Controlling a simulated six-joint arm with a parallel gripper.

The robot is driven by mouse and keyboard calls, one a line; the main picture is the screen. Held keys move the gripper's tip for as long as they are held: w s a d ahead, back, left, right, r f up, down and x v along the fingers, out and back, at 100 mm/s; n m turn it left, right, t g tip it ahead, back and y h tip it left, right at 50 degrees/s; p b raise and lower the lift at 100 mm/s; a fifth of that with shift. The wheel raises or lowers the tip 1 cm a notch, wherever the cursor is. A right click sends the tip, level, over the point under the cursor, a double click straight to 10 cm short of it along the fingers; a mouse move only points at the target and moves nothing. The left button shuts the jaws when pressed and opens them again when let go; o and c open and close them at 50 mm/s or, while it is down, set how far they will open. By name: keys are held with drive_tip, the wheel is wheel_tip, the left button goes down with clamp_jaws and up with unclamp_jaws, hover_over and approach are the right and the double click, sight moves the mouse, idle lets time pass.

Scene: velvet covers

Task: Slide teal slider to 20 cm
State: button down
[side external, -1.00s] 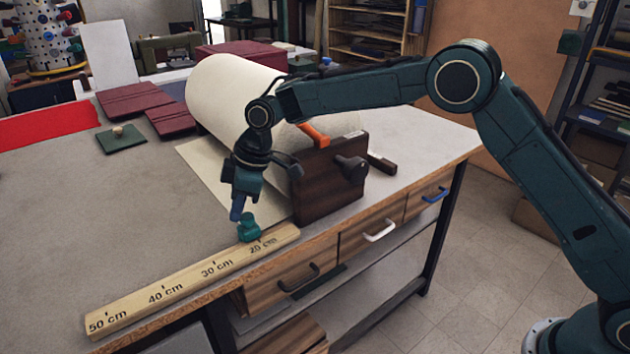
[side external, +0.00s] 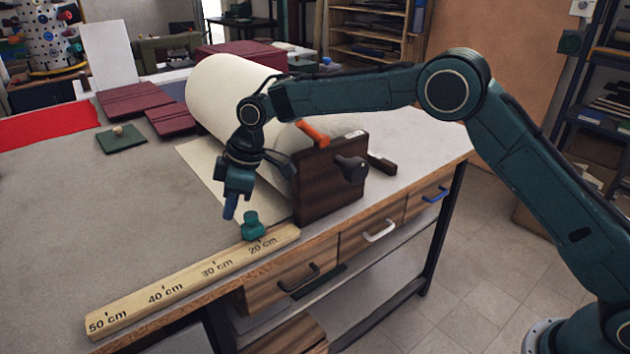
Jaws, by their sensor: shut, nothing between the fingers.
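The teal slider (side external: 252,226) sits on the wooden ruler (side external: 190,284) along the table's front edge. It stands at or very near the 20 cm mark, just above that label; the exact alignment is hard to tell from this angle. The ruler's labels run from 20 cm at the right to 50 cm at the left. My gripper (side external: 229,211) points down with its blue fingers shut and empty. It is to the left of the slider and a little above it, with a small gap between them.
A dark wooden block with a black knob (side external: 330,180) stands just right of the ruler's end. A large cream roll (side external: 225,95) lies behind my gripper. The grey tabletop (side external: 110,215) left of my gripper is clear.

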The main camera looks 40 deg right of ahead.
drive_tip(key=a, duration=0.1)
wheel_tip(320, 180, up, 10)
hover_over(245, 215)
drive_tip(key=shift+w+a+f, duration=0.1)
drive_tip(key=shift+w+a, duration=0.2)
drive_tip(key=shift+a, duration=0.05)
drive_tip(key=s+d+r+m+t+h, duration=0.1)
drive_tip(key=s+d+r+m, duration=0.2)
drive_tip(key=s+d+r, duration=0.45)
drive_tip(key=s+d+r+m+t, duration=0.1)
drive_tip(key=s+d+r+m, duration=0.35)
drive_tip(key=s+d, duration=0.5)
drive_tip(key=s+d+f+m+t+h, duration=0.1)
drive_tip(key=s+d+f+m, duration=0.1)
drive_tip(key=s, duration=0.9)
drive_tip(key=s+d+f+m+h, duration=0.1)
drive_tip(key=s+d+f+m, duration=0.2)
drive_tip(key=s, duration=0.8)
drive_tip(key=d+f, duration=0.2)
drive_tip(key=d, duration=0.1)
drive_tip(key=shift+s+d+f+t+h, duration=0.3)
drive_tip(key=shift+s+d+t, duration=0.05)
drive_tip(key=shift+t, duration=0.05)
